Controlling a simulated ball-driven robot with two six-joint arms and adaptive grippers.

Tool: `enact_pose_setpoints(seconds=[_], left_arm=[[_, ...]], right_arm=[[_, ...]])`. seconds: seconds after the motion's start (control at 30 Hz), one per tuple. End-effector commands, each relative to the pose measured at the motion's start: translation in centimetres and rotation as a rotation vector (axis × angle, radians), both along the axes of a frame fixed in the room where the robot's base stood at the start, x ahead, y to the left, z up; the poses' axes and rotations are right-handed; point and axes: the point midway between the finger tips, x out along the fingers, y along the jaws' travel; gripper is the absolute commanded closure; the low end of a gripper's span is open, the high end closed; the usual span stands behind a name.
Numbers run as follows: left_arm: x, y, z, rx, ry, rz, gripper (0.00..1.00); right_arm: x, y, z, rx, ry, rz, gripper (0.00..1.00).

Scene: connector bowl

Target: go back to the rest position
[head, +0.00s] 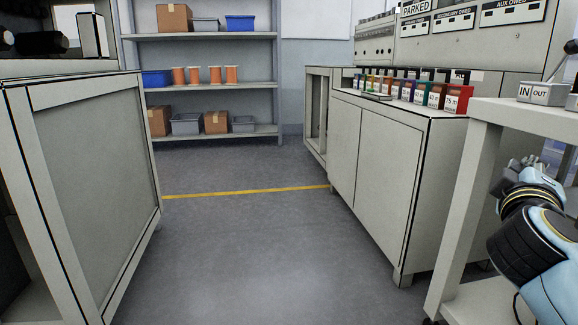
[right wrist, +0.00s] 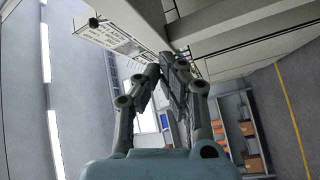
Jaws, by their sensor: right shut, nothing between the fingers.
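My right gripper (head: 532,163) is at the right edge of the head view, beside the light table at the right and partly cut off from clear sight. In the right wrist view my right gripper (right wrist: 168,60) has its two fingers together at the tips, with nothing between them. My left gripper is in neither view.
A light table (head: 480,150) with an IN/OUT box (head: 543,93) stands close to my right arm. A grey cabinet (head: 400,160) bears a row of coloured labelled boxes (head: 455,97). Another cabinet (head: 95,170) stands left. Shelves (head: 210,88) stand behind. The floor (head: 245,230) between is clear.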

Motion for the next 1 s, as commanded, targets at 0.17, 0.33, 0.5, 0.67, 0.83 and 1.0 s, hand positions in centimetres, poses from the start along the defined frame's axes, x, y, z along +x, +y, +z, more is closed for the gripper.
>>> enact_pose_setpoints(seconds=[0.17,0.33,0.5,0.67,0.83,1.0], left_arm=[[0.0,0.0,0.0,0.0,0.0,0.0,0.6],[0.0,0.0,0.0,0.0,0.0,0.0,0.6],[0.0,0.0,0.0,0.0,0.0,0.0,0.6],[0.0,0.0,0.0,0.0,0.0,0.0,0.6],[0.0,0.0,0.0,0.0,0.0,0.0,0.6],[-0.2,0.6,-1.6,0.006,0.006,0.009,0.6]], right_arm=[[-7.3,0.4,-11.5,0.242,0.223,-0.001,1.0],[-16.8,2.4,-20.9,0.545,0.448,-0.045,1.0],[-24.4,5.3,-25.9,0.795,0.615,-0.099,1.0],[-29.7,8.6,-28.2,1.012,0.739,-0.141,1.0],[-32.0,13.0,-28.6,1.251,0.83,-0.152,1.0],[-32.9,13.1,-30.4,1.283,0.856,-0.18,1.0]])
